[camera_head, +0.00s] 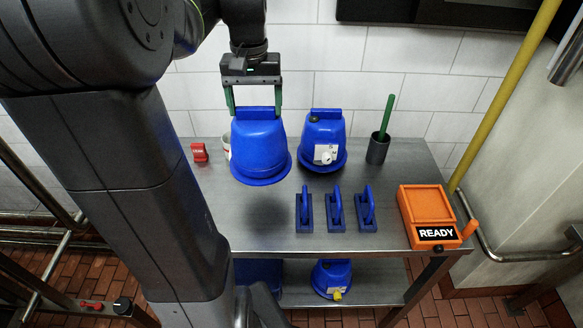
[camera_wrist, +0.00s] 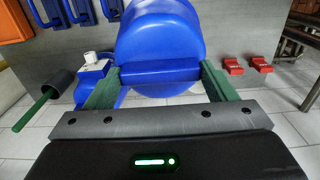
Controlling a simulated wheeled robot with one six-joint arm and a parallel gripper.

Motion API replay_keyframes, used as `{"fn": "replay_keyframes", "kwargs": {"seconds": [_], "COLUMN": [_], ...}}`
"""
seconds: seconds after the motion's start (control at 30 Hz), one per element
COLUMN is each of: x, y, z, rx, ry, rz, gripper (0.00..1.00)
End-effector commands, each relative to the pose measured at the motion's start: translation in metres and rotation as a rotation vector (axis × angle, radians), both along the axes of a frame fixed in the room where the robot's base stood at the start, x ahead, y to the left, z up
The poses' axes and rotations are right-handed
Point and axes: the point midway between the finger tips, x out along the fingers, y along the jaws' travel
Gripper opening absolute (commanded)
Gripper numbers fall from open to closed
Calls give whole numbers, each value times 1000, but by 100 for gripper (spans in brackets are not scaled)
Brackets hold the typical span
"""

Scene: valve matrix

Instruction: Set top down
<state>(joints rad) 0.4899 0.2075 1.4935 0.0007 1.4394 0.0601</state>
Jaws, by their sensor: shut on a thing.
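My gripper (camera_head: 253,97) is shut on the handle block of a blue bucket-shaped top (camera_head: 259,147). In the head view the top hangs upright above the steel table (camera_head: 265,225), with a dark shadow on the table in front of it. In the wrist view the green fingers (camera_wrist: 161,82) press on both sides of the handle of the blue top (camera_wrist: 160,40). A second blue unit (camera_head: 324,140) with a white valve stands on the table just right of the held top. Its white fitting also shows in the wrist view (camera_wrist: 92,58).
Three blue handled blocks (camera_head: 335,212) stand in a row at the table's front. An orange READY box (camera_head: 432,213) is at the right. A dark cup with a green stick (camera_head: 378,147) is behind it. A red piece (camera_head: 199,152) lies left. More blue units (camera_head: 332,277) sit below.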

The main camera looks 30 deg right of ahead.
Motion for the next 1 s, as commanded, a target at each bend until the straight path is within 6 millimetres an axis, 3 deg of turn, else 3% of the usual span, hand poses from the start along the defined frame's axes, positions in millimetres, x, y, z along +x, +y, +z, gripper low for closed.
{"fn": "replay_keyframes", "kwargs": {"seconds": [0.3,0.6,0.73,1.0], "x": [-1,-1,0,0], "y": [0,0,0,0], "z": [-52,-86,-97,-98], "rx": [2,2,1,0], "ry": [5,5,1,0], "rz": [0,0,0,0], "gripper": [22,22,22,22]}}
